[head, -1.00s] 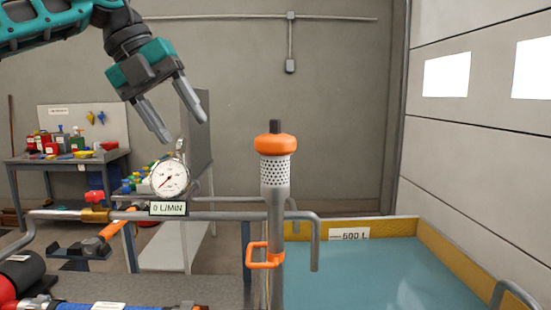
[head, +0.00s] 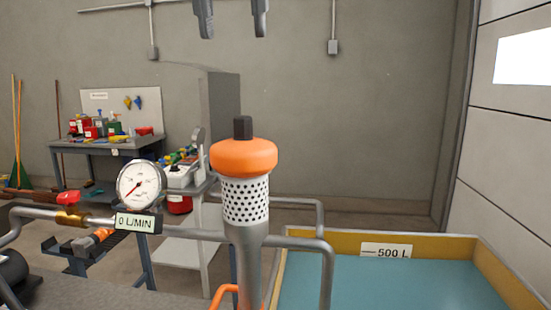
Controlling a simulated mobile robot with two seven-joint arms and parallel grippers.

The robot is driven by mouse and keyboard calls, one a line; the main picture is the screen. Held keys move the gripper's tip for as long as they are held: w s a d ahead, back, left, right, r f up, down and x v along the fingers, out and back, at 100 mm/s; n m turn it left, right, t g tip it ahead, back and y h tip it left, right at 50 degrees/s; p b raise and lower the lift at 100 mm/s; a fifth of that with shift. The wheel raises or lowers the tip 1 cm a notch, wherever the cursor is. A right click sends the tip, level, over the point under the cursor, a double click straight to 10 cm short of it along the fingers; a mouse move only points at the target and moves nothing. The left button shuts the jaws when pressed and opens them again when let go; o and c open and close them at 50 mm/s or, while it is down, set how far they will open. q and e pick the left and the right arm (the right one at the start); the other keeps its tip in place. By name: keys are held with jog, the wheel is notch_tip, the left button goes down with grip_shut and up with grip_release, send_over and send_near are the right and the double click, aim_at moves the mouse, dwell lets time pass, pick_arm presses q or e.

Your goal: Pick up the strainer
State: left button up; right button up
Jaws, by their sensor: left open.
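The strainer (head: 245,202) stands upright in the middle of the head view. It has a white perforated body, an orange rounded cap and a dark square knob on top. It sits at the top of a grey upright pipe (head: 247,258). My left gripper (head: 232,25) shows only as two grey fingertips at the top edge. They are apart and empty, pointing down, above the strainer in the picture and clear of it. The rest of that gripper is cut off. My right gripper is not in view.
A gauge (head: 141,185) with a "0 L/MIN" plate (head: 135,222) stands left of the strainer on a horizontal pipe. A tank (head: 385,236) marked "500 L" with blue contents lies to the right. A workbench (head: 108,146) stands back left. The space directly above the strainer looks clear.

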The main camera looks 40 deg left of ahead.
pick_arm(q)
send_over(243, 116)
jog(key=s+d, duration=0.1)
jog(key=s, duration=0.1)
notch_tip(243, 116, down, 7)
jog(key=shift+d+r, duration=0.15)
jog(key=shift+w+a+x, duration=0.1)
jog(key=shift+x, duration=1.35)
jog(key=shift+w+a+x, duration=0.1)
jog(key=shift+x, duration=1.35)
jog(key=shift+r, duration=0.1)
jog(key=shift+c, duration=0.5)
grip_shut()
